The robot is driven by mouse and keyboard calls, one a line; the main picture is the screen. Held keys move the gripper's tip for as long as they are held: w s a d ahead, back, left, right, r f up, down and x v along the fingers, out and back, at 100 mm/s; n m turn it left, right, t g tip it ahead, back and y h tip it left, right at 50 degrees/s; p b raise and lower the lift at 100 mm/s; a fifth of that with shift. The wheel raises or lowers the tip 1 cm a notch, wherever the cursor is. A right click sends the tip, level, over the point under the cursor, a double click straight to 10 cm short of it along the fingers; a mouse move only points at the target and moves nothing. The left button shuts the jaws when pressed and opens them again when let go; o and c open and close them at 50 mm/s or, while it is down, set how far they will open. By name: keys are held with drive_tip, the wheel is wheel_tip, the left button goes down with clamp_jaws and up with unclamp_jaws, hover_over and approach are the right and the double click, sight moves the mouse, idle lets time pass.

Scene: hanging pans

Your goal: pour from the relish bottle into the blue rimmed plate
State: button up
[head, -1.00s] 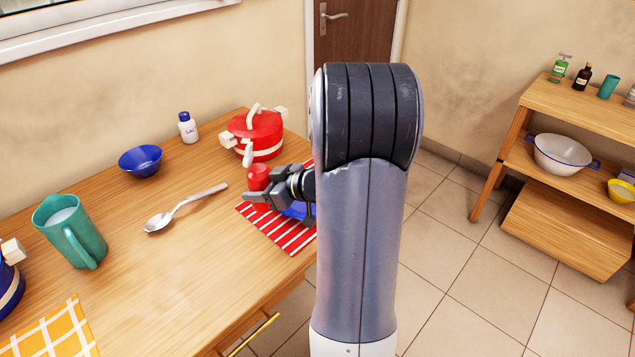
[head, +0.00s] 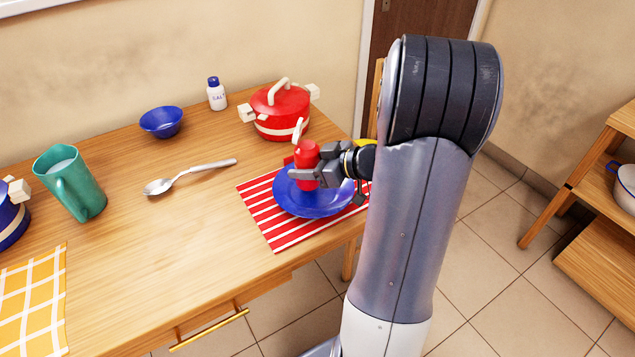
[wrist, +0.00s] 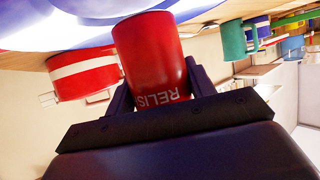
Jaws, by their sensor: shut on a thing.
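The red relish bottle (head: 307,157) is held in my gripper (head: 304,178), whose fingers are shut around it. In the wrist view the bottle (wrist: 153,62) stands between the fingers with part of its lettering showing. The blue rimmed plate (head: 312,207) lies on a red striped mat at the table's right end. In the head view the bottle overlaps the plate's upper part and looks near upright; its exact height above the plate is hard to tell. The plate's far right part is hidden behind my gripper.
A blue bowl (head: 161,122), white salt bottle (head: 216,96), spoon (head: 190,178) and green jug (head: 72,182) stand farther left. The table's front middle is clear.

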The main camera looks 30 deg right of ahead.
sight(299, 141)
drive_tip(key=shift+b, duration=0.55)
drive_tip(key=shift+w+a+r+b, duration=0.1)
drive_tip(key=shift+r+b, duration=0.05)
drive_tip(key=shift+b, duration=0.2)
drive_tip(key=b, duration=0.1)
drive_tip(key=r+t+y+b, duration=0.1)
drive_tip(key=shift+w+a+r+t+b, duration=0.1)
drive_tip(key=shift+w+a+t+b, duration=0.1)
drive_tip(key=shift+t+b, duration=0.15)
drive_tip(key=r, duration=0.1)
drive_tip(key=r+t+y+b, duration=0.1)
drive_tip(key=r+b, duration=0.1)
drive_tip(key=shift+w+a+r+m+y, duration=0.15)
drive_tip(key=shift+a+r+m+y, duration=0.1)
drive_tip(key=shift+r+m+y, duration=0.05)
drive_tip(key=shift+t+b, duration=0.35)
drive_tip(key=shift+b, duration=0.2)
drive_tip(key=shift+w+a+r+t+y+b, duration=0.15)
drive_tip(key=shift+r+t+y+b, duration=0.3)
drive_tip(key=shift+b, duration=0.3)
drive_tip(key=t+b, duration=0.1)
drive_tip(key=b, duration=0.1)
drive_tip(key=t+y+b, duration=0.1)
drive_tip(key=b, duration=0.2)
drive_tip(key=shift+w+a+m, duration=0.15)
drive_tip(key=shift+a+m, duration=0.05)
drive_tip(key=shift+m, duration=0.2)
drive_tip(key=shift+r, duration=0.35)
